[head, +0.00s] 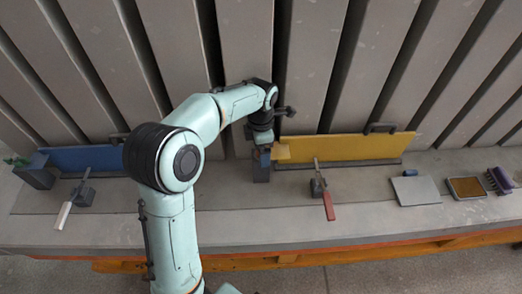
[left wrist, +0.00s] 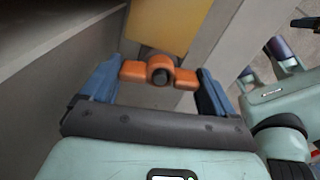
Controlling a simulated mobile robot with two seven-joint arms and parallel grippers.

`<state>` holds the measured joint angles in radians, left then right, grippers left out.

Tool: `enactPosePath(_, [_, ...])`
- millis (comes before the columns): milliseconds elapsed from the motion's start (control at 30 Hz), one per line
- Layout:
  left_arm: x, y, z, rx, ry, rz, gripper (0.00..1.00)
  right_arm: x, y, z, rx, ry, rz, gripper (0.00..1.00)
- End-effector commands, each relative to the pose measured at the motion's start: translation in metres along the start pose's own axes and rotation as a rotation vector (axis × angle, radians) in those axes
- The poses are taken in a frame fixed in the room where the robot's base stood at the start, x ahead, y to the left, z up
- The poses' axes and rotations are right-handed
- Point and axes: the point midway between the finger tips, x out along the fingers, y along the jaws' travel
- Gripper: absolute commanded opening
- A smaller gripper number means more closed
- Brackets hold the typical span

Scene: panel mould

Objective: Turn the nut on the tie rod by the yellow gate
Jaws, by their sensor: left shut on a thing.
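The yellow gate (head: 345,148) stands upright on the grey bench against the ribbed panels in the head view. Part of its yellow face (left wrist: 160,25) shows at the top of the left wrist view. The nut (left wrist: 158,73) is orange with two wings, and a dark round rod end shows in its middle. My left gripper (head: 262,162) is at the left end of the yellow gate. In the left wrist view its blue fingers (left wrist: 158,88) are on either side of the nut, shut on its wings. My right gripper is out of view.
A blue gate (head: 85,158) stands at the left. A red-handled clamp (head: 327,200) is before the yellow gate, a white-handled one (head: 66,212) before the blue gate. A grey plate (head: 415,191), a tray (head: 452,188) and a purple brush (head: 501,180) lie at the right.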

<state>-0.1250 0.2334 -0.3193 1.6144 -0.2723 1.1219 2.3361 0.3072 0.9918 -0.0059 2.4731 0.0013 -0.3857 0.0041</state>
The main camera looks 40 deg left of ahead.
Motion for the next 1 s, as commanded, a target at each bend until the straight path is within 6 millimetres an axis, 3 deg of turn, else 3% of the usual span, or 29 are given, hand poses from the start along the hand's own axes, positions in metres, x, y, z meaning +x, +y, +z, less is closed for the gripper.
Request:
enactPosePath(267, [0.002,-0.002,0.0,-0.06,0.004,-0.007,0.58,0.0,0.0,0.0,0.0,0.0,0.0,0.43])
enactPosePath(300, [0.002,-0.002,0.0,-0.06,0.004,-0.007,0.92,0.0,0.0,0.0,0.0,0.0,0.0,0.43])
enactPosePath(333, [0.002,-0.002,0.0,-0.06,0.004,-0.007,1.0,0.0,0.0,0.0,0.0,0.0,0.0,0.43])
enactPosePath(667, [-0.005,0.0,0.001,-0.058,0.0,-0.001,1.0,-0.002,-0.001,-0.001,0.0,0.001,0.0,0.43])
enactPosePath(767, [-0.019,0.0,0.001,-0.058,-0.001,0.0,1.0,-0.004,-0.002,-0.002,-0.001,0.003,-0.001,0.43])
enactPosePath(1000, [-0.075,0.001,0.002,-0.058,-0.003,0.001,1.0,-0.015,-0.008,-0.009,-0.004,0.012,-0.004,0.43])
